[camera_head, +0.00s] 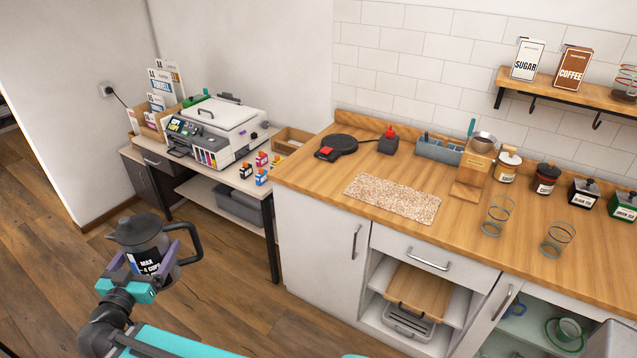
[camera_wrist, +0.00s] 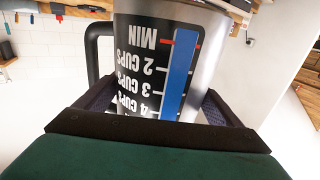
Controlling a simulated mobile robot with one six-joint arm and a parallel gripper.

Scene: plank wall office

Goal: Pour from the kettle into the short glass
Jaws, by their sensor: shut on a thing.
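The kettle (camera_head: 147,248) is a dark and steel jug with a black lid and black handle. It is held upright in the air at the lower left of the head view, well away from the counter. My gripper (camera_head: 143,272) is shut around its body. In the wrist view the kettle (camera_wrist: 180,60) fills the middle, its cup scale and blue level strip upside down. Two clear ringed glasses stand on the counter at the right. The right one (camera_head: 557,239) looks a little shorter than the left one (camera_head: 496,215). Both look empty.
The wooden counter (camera_head: 463,228) carries a black kettle base (camera_head: 338,147), a speckled mat (camera_head: 393,198), a wooden stand with a steel cup (camera_head: 475,165) and several jars (camera_head: 546,178). A printer (camera_head: 215,130) stands on the left desk. Open floor lies around the kettle.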

